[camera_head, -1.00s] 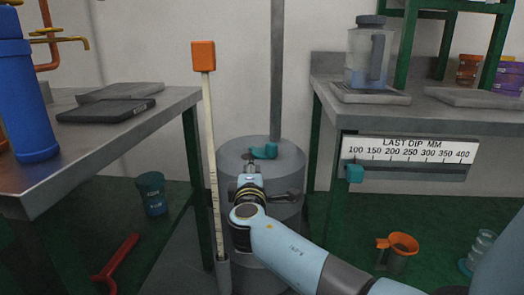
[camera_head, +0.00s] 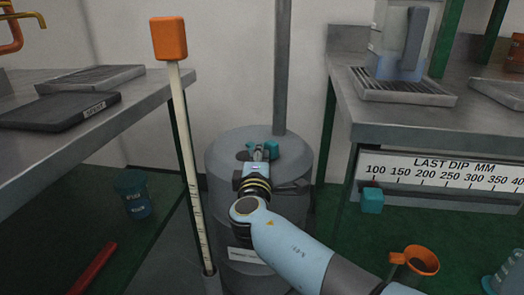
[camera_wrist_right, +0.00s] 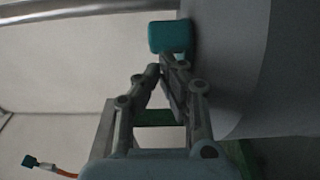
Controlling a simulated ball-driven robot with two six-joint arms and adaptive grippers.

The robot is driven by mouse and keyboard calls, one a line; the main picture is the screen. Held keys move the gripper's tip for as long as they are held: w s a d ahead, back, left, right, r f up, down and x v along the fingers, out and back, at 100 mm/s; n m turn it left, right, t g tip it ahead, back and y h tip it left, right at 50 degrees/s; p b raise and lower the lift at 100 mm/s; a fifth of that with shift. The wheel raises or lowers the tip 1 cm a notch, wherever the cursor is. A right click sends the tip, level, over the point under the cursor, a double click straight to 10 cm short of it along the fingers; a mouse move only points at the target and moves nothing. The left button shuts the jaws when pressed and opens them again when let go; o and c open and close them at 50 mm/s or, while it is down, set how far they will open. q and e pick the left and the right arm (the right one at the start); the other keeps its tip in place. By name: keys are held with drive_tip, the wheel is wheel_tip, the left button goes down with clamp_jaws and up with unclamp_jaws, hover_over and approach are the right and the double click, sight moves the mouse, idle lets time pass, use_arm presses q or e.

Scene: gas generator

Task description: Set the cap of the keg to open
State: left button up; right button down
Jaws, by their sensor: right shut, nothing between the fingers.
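The keg (camera_head: 225,160) is a grey drum standing on the floor between the two benches. Its teal cap (camera_head: 270,146) sits on top, and a dark round spot shows beside it. My right gripper (camera_head: 258,154) is shut and empty, with its fingertips close in front of the cap. In the right wrist view the teal cap (camera_wrist_right: 170,37) lies just beyond the closed fingertips (camera_wrist_right: 163,68), and the keg's grey surface (camera_wrist_right: 275,60) fills the right side. I cannot tell whether the fingertips touch the cap. My left gripper is not in view.
A dipstick with an orange head (camera_head: 168,38) stands left of the keg. A grey pipe (camera_head: 282,70) rises behind it. Benches flank both sides; the right one carries a scale plate (camera_head: 440,172) with a teal slider (camera_head: 372,200).

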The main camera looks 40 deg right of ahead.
sight(276, 148)
drive_tip(key=shift+s+d, duration=0.1)
drive_tip(key=shift+d, duration=0.15)
drive_tip(key=d+n+t+y+b, duration=0.1)
drive_tip(key=d, duration=0.1)
drive_tip(key=d+n+t+y+b, duration=0.1)
drive_tip(key=y, duration=0.1)
drive_tip(key=shift+s+d+f+n+t, duration=0.15)
drive_tip(key=shift+s+d+n+t, duration=0.15)
drive_tip(key=shift+s+d+n, duration=0.1)
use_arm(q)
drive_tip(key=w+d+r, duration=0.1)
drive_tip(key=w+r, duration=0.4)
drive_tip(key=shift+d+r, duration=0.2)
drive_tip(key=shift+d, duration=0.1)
use_arm(e)
drive_tip(key=shift+d, duration=0.25)
drive_tip(key=shift+r, duration=0.2)
